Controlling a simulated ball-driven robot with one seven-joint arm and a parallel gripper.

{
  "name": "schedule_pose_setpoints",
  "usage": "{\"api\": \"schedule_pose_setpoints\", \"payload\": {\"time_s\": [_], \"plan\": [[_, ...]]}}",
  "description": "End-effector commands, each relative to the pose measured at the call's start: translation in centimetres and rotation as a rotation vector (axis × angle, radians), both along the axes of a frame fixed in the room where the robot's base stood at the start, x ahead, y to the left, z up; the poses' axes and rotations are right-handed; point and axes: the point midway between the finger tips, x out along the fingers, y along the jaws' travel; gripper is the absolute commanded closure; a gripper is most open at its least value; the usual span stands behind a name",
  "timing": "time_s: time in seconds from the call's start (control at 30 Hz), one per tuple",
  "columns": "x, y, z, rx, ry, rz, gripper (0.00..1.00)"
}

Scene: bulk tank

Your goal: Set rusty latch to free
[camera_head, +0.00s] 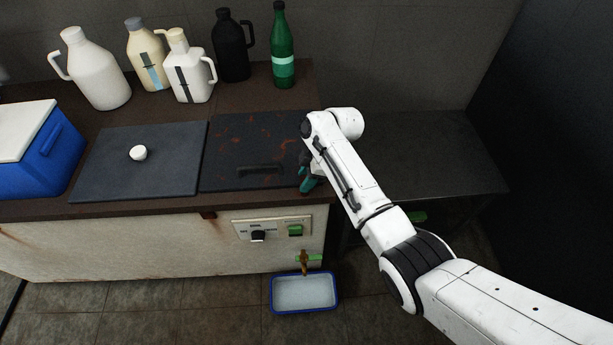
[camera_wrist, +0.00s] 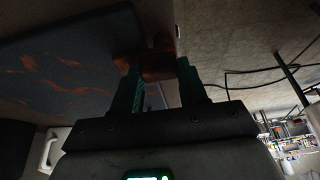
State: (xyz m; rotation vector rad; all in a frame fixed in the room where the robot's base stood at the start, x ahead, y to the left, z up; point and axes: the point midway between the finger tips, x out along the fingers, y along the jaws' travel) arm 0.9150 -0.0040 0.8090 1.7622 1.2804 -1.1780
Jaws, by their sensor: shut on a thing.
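The rusty latch (camera_wrist: 157,66) is a small brown-orange piece at the edge of the dark lid, in the wrist view. My gripper (camera_wrist: 160,72) has its two teal fingers on either side of it and is shut on it. In the head view my gripper (camera_head: 310,183) is at the right end of the rust-spotted lid (camera_head: 225,150), low by its front corner. There the latch is hidden behind my gripper and arm. The lid lies flat and closed, with a dark handle (camera_head: 262,169) near its front.
A second lid (camera_head: 110,165) with a white knob is at left, beside a blue cooler (camera_head: 60,155). Several jugs and a green bottle (camera_head: 282,50) stand behind. A panel (camera_head: 270,228) and a brass tap (camera_head: 304,262) are on the tank front, above a blue-rimmed tray (camera_head: 272,305).

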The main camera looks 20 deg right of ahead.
Motion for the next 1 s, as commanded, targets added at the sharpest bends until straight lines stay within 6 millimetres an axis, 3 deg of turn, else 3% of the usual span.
{"api": "schedule_pose_setpoints", "payload": {"time_s": [0.47,1.0], "plan": [[-0.12,-0.01,0.20,0.000,0.000,-0.099,0.88],[-0.62,-0.10,0.22,0.000,0.000,-0.574,0.88]]}}
